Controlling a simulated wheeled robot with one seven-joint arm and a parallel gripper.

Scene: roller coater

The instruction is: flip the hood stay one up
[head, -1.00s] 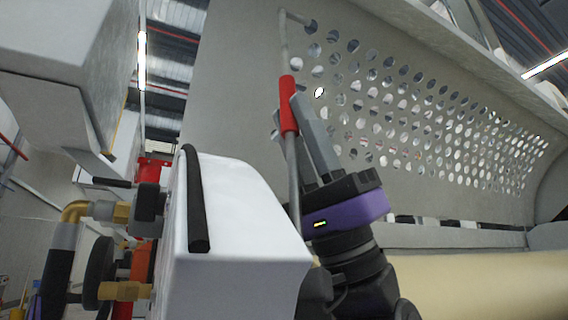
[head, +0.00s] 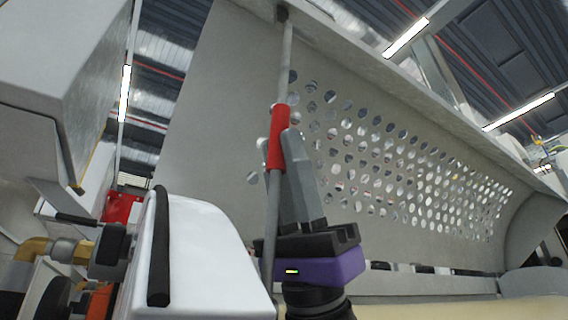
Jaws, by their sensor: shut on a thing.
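The hood stay is a thin grey rod (head: 286,70) with a red grip sleeve (head: 278,138). It stands nearly upright in front of the perforated hood (head: 225,110). One finger is mostly hidden behind the rod.
A white housing (head: 205,250) with a black handle (head: 160,245) stands close on the left of my gripper. Brass and black pipe fittings (head: 105,245) are at the lower left. A large grey cabinet (head: 60,75) hangs at upper left. A pale roller (head: 450,310) lies low on the right.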

